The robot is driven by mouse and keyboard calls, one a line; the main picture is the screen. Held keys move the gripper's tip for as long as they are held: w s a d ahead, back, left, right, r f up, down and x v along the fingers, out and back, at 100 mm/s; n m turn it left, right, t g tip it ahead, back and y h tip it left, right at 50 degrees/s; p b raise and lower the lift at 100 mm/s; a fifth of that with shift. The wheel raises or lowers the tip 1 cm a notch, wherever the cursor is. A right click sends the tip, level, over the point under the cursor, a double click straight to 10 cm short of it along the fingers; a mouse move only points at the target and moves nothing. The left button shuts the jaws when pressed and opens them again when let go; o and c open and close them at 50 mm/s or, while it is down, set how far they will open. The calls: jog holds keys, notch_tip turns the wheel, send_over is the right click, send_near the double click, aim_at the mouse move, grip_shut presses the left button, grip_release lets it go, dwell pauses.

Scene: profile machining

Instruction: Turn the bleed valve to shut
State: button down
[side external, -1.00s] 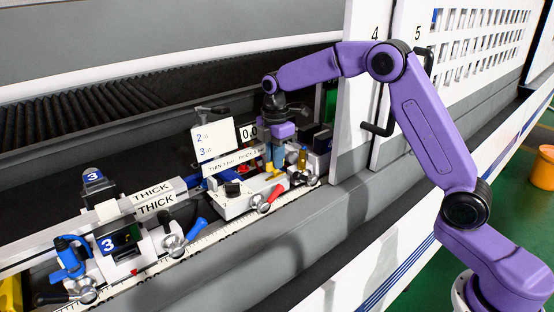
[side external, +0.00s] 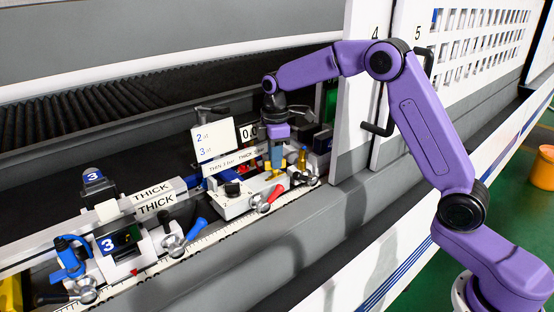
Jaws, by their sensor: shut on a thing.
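My gripper (side external: 277,166) points straight down over the white clamp unit in the middle of the rail. Its fingers are shut on a small yellow handle (side external: 274,176) low on that unit, which I take to be the bleed valve. The fingers hide most of the valve, so its exact angle cannot be told. A brass-coloured part (side external: 301,160) stands just right of the fingers, apart from them.
A white note card (side external: 213,141) and a "THIN 1 bar, THICK" label (side external: 232,161) stand left of the gripper. A red lever (side external: 270,199) and a blue lever (side external: 196,229) project in front. A white panel (side external: 357,90) rises close on the right.

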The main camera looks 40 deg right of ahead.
jog(key=m, duration=0.4)
jog(key=shift+m, duration=0.3)
jog(key=m, duration=0.2)
jog(key=shift+m, duration=1.3)
jog(key=m, duration=0.4)
jog(key=c, duration=1)
grip_release()
jog(key=shift+r, duration=0.1)
jog(key=shift+r, duration=3.4)
